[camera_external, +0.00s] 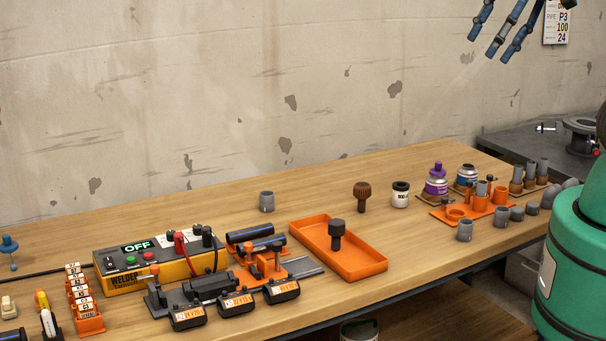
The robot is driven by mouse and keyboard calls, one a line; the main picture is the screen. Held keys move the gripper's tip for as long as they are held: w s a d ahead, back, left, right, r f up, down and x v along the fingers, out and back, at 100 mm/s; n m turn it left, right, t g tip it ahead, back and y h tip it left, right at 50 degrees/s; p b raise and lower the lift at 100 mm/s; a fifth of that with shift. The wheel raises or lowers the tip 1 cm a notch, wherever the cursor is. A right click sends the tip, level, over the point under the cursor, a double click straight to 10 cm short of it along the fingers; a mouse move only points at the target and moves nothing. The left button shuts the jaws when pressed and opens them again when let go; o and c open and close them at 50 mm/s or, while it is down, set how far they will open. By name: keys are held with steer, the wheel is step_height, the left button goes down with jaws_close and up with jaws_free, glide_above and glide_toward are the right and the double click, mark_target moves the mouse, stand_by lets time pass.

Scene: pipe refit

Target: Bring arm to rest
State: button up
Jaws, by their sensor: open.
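My gripper (490,48) hangs at the top right of the external view, seen as three slender blue and black fingers pointing down and left. The fingers are spread apart, with nothing between them. It is high above the workbench (430,235), in front of the wall, and touches nothing visible. The rest of my arm is beyond the top edge of the picture and hidden.
An orange tray (373,269) with a dark knob-shaped part stands mid-bench. A welder box (140,275) reading OFF stands left. Cans, grey fittings and an orange holder (468,214) crowd the right end. A wall card (557,22) hangs near my gripper. Bench space behind the tray is mostly clear.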

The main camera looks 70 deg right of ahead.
step_height(320, 180, down, 3)
steer(key=shift+r+b, duration=0.15)
steer(key=shift+b, duration=0.9)
steer(key=shift+o, duration=0.6)
